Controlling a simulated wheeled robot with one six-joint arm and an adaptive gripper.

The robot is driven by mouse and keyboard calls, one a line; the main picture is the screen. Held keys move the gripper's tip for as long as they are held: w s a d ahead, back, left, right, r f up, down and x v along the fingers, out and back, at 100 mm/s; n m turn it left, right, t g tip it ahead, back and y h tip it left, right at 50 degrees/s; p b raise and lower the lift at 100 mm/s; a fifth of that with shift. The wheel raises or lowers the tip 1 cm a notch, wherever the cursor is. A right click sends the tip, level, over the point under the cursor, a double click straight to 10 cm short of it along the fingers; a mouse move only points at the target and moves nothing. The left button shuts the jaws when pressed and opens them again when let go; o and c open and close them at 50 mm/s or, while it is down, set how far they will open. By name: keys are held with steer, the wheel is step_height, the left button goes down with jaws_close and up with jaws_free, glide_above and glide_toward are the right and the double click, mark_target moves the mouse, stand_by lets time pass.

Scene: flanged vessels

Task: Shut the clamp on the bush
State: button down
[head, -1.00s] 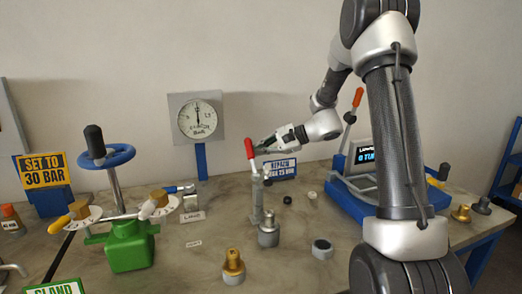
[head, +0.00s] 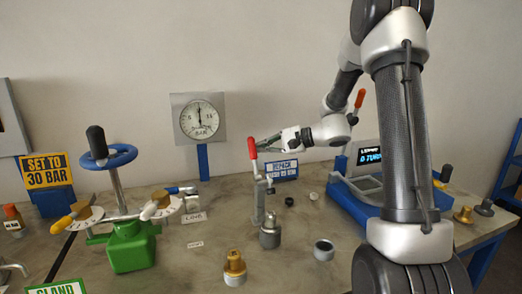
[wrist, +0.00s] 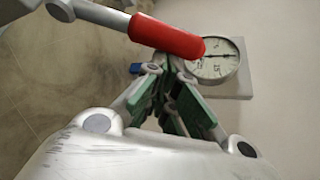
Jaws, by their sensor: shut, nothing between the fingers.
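The toggle clamp (head: 259,200) stands on the bench, its red-tipped handle (head: 252,149) pointing up. A grey metal bush (head: 270,234) stands at the clamp's foot. I cannot tell whether the clamp's arm touches it. My gripper (head: 262,144) is beside the red handle, on its right in the head view, with green-padded fingers shut and empty. In the wrist view the red handle (wrist: 168,35) crosses just above the converging fingertips (wrist: 174,66). Contact between them cannot be made out.
A pressure gauge (head: 200,118) stands behind. A green valve base (head: 131,248) with a blue handwheel is at left. A blue unit with a display (head: 370,156) is at right.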

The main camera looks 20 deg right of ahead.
mark_target(253, 144)
steer(key=shift+s+r+n+t+y, duration=0.15)
steer(key=shift+s+r+n+t, duration=0.25)
steer(key=shift+s, duration=0.4)
steer(key=shift+s+r+n+t+y, duration=0.2)
steer(key=shift+s+r+n, duration=0.3)
steer(key=shift+s, duration=0.3)
steer(key=shift+s+r+n+t+y, duration=0.15)
steer(key=shift+s+r+n+t, duration=0.15)
steer(key=shift+s+r, duration=0.35)
steer(key=shift+s+f, duration=0.15)
steer(key=shift+s, duration=0.05)
